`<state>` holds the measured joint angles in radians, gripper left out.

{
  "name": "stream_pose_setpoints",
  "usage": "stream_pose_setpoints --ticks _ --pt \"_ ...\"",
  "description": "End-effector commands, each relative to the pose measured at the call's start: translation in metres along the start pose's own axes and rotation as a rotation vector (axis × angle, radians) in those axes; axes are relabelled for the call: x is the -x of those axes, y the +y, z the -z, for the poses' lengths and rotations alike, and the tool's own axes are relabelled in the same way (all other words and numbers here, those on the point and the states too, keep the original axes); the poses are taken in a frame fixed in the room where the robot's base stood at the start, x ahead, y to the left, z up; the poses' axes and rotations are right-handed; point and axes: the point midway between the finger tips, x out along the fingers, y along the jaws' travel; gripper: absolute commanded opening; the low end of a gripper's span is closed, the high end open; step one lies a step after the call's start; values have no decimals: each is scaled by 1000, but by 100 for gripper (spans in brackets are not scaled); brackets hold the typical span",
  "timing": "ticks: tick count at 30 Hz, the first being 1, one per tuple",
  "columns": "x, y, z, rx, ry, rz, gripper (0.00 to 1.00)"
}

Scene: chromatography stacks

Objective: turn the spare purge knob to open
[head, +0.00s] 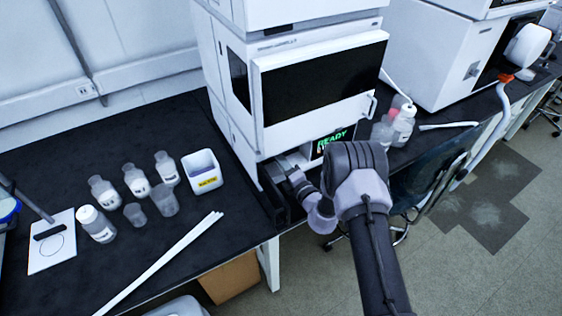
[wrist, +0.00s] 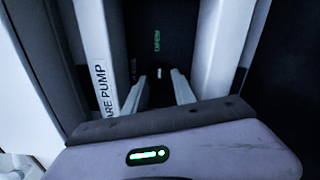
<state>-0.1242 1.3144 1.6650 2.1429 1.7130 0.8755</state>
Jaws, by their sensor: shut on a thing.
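My gripper (wrist: 160,93) faces a dark recessed panel in the wrist view, its two pale fingers reaching in from below. It is shut on the spare purge knob (wrist: 159,73), which shows as a dark shape with a small white mark between the fingertips. Small green lettering (wrist: 157,40), blurred and turned on its side, is on the panel beyond the knob. A label ending in "ARE PUMP" (wrist: 103,88) is on the white strip to the left. In the head view my gripper (head: 284,168) is at the lower front of the white chromatography stack (head: 232,120), and the knob is hidden.
A display reading "READY" (head: 331,138) is lit beside my arm. Bottles (head: 404,122) stand just right of the stack. A white bin (head: 204,172) and several small bottles stand to the left. White strips flank my fingers closely in the wrist view.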

Motion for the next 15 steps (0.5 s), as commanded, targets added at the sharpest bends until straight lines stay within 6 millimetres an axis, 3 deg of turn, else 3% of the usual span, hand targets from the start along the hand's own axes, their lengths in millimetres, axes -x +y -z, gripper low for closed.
stream_pose_setpoints --ticks 2,3,6,15 --pt "0 -1 0 -1 1 2 0" --pt "0 -1 0 -1 0 1 37" --pt "0 -1 0 -1 0 1 53" --pt "1 0 0 0 0 1 53"
